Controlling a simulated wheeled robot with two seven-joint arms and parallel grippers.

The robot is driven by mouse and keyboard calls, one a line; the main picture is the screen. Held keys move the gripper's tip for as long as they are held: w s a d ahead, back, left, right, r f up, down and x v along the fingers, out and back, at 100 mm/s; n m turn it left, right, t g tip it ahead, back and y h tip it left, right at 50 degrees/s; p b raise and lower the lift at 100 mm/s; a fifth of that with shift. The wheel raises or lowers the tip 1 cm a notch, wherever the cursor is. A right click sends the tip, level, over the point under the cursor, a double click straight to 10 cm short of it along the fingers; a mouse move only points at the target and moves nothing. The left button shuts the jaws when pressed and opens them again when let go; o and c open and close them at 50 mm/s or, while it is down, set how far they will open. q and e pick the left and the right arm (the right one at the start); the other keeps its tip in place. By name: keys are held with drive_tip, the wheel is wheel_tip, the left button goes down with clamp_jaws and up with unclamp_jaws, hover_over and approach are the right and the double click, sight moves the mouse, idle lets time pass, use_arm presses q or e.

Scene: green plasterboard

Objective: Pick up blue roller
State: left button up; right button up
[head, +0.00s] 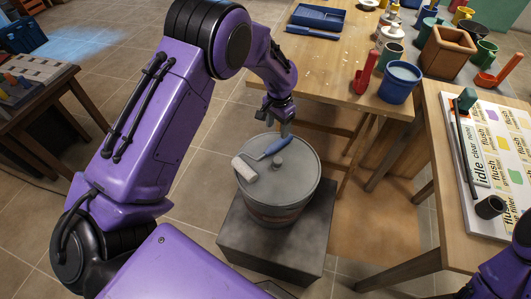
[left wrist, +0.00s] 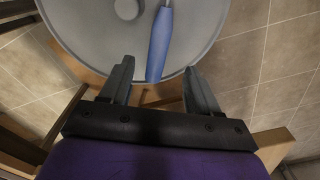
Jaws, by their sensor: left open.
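The blue roller lies on the round grey lid of a barrel (head: 280,190). Its blue handle (head: 274,148) points up and right, and its pale roller head (head: 245,168) lies near the lid's left edge. My left gripper (head: 284,128) is just beyond the handle's end, open and empty. In the left wrist view the blue handle (left wrist: 160,45) reaches down between the two open fingers (left wrist: 158,70), with a gap on both sides. The roller head is outside that view. My right gripper is not in view; only purple arm parts show at the lower right.
A round knob (head: 277,163) stands on the lid beside the roller. The barrel rests on a grey block (head: 300,245). A wooden table (head: 330,75) with a blue bucket (head: 399,82) and several pots stands behind. A board (head: 490,150) lies on the right table.

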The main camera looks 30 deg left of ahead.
sight(275, 144)
use_arm(q)
wheel_tip(275, 144, down, 3)
drive_tip(key=shift+f, duration=0.1)
drive_tip(key=f+p, duration=0.1)
drive_tip(key=s+f+p, duration=0.1)
drive_tip(key=f, duration=0.1)
wheel_tip(275, 144, down, 3)
drive_tip(key=shift+a+r, duration=0.1)
clamp_jaws()
